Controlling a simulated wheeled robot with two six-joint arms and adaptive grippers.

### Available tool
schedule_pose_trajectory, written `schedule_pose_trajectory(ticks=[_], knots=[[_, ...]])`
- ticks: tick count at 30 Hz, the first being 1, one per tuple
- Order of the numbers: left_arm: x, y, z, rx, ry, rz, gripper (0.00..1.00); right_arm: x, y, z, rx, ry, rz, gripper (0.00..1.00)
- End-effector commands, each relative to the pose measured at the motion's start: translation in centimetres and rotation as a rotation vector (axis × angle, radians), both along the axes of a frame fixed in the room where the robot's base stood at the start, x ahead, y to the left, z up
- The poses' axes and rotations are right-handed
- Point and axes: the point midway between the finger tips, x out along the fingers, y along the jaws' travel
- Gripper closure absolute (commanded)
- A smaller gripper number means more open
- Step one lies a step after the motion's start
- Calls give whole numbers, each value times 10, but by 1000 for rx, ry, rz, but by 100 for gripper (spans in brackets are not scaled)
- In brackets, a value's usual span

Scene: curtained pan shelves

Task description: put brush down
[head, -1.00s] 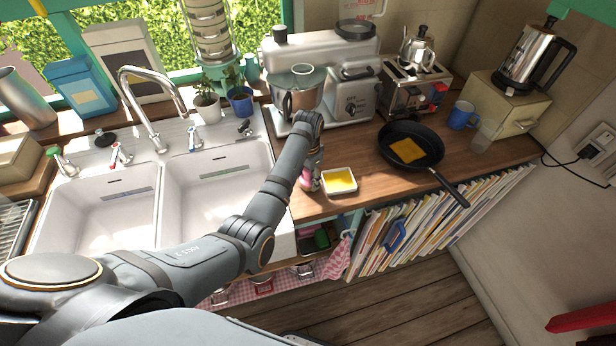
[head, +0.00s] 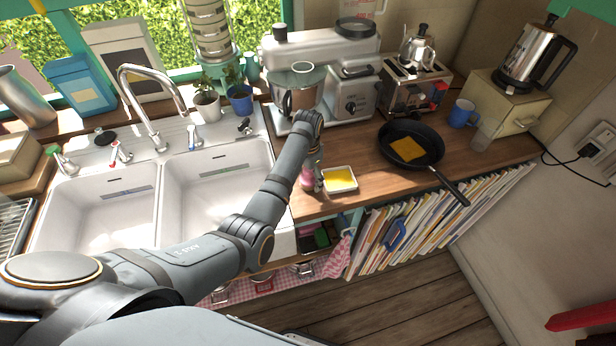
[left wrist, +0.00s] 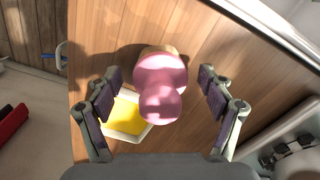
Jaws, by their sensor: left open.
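The brush has a pink handle and a light wooden-coloured base. In the left wrist view the brush (left wrist: 162,85) stands on the wooden counter between my fingers, seen from above. In the head view the brush (head: 307,178) is partly hidden by my arm and fingers. My left gripper (head: 314,182) points down at the counter's front, right of the sink. In the left wrist view my left gripper (left wrist: 158,84) is open, with a gap between each finger and the brush. My right gripper is not in view.
A white dish of yellow liquid (head: 341,179) stands close to the right of the brush. A black pan (head: 397,134) with a yellow-orange square in it lies farther right. The double sink (head: 213,190) is on the left. A stand mixer (head: 352,93) is behind.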

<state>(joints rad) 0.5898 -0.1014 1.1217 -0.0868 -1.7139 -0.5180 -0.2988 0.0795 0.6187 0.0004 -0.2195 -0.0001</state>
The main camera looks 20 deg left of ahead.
Motion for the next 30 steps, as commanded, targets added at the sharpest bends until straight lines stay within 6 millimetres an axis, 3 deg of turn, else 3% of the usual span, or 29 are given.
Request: schedule_pose_trajectory(ticks=[12,27,30], knots=[[1,0,67,0,-2,0,19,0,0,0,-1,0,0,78],[0,0,73,-1,-1,0,19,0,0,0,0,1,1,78],[0,0,73,-1,-1,0,30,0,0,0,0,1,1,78]])
